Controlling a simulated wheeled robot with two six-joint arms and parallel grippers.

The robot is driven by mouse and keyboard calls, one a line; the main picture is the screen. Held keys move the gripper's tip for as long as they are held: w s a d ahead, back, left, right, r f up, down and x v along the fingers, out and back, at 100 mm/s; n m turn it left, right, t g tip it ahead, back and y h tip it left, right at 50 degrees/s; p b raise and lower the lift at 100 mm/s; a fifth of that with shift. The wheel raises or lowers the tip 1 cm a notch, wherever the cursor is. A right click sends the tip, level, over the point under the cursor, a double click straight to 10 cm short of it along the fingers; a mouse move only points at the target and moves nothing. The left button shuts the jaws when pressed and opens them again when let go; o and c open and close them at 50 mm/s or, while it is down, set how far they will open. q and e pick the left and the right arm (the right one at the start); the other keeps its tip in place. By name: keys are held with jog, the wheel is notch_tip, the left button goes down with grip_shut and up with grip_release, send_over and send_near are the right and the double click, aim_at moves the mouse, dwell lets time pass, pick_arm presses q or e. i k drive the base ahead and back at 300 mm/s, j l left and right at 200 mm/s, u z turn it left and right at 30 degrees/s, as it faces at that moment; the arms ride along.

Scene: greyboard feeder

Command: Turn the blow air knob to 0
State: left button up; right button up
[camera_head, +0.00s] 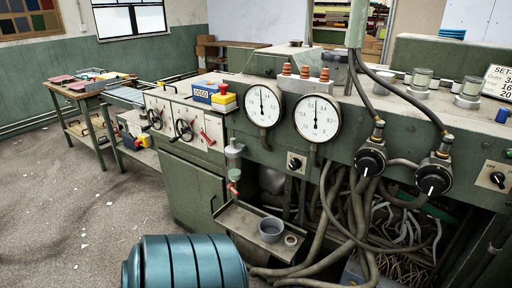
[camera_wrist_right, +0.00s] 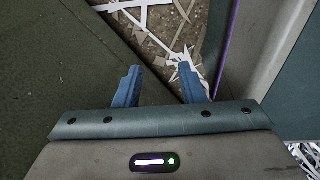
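Several dark knobs show on the green machine in the head view, and their labels are too small to read, so I cannot tell which is the blow air knob. A small black knob (camera_head: 295,162) sits on a light plate below the gauges. Two larger black knobs with white marks, the left one (camera_head: 370,161) and the right one (camera_head: 434,179), have hoses above them. Another knob (camera_head: 497,179) is on a pale plate at the right edge. My right gripper (camera_wrist_right: 158,72) is open and empty in the wrist view, with no knob between its blue fingers. My left gripper is not in view.
Two round white gauges (camera_head: 264,106) (camera_head: 317,118) stand on the machine front (camera_head: 350,95). Thick hoses (camera_head: 335,215) hang below. A small tray (camera_head: 240,228) with a grey cup (camera_head: 271,229) juts out. Open floor (camera_head: 60,220) lies at left, with scraps of paper.

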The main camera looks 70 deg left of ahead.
aim_at(295, 164)
jog(key=u, duration=1.9)
jog(key=i+l, duration=0.05)
